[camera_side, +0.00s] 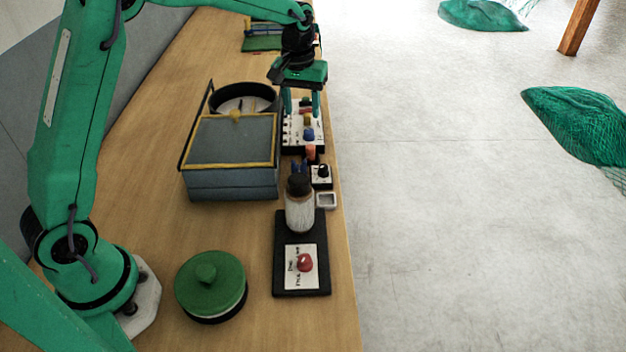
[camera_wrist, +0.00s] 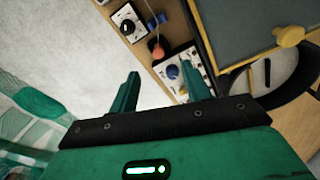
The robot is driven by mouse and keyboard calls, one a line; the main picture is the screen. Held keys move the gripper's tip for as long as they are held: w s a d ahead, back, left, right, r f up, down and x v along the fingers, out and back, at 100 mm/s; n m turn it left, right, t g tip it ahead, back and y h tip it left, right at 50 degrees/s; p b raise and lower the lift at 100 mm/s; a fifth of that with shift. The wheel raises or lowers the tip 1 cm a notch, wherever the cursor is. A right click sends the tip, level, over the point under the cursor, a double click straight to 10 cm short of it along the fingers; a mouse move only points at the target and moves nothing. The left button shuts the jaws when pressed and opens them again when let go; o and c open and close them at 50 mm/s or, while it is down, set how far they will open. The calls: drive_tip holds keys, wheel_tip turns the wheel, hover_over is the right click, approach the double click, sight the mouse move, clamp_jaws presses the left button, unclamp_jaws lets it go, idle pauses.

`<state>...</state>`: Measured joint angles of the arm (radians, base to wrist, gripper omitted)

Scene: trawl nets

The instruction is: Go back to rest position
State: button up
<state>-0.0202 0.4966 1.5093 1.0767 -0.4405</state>
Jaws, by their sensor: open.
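My gripper (camera_side: 302,102) is green and points down over the far part of the wooden bench, above a white panel (camera_side: 292,134) with coloured knobs. In the wrist view its two green fingers (camera_wrist: 160,92) stand apart with nothing between them. The white panel also shows in the wrist view (camera_wrist: 187,58), with a blue knob on it, partly hidden by a finger. My arm is stretched out along the bench, away from its base. From these frames I cannot tell whether the fingertips touch the panel.
A blue-grey box (camera_side: 232,187) with a yellow-edged lid stands left of the panel, before a round black-rimmed container (camera_side: 268,93). Nearer are a bottle (camera_side: 299,212), a black board (camera_side: 284,284) with a red knob, and a green-lidded pot (camera_side: 211,287). Green nets (camera_side: 580,122) lie on the floor.

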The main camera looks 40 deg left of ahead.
drive_tip(key=s+r+m+t, duration=0.2)
drive_tip(key=s+r, duration=0.4)
drive_tip(key=s, duration=0.5)
drive_tip(key=s+r+m+t, duration=0.2)
drive_tip(key=s+r, duration=0.3)
drive_tip(key=s, duration=0.5)
drive_tip(key=s+d+f+m+t, duration=0.1)
drive_tip(key=s+f, duration=0.1)
drive_tip(key=s, duration=0.6)
drive_tip(key=shift+s, duration=0.3)
drive_tip(key=shift+d, duration=0.1)
drive_tip(key=shift+c, duration=0.3)
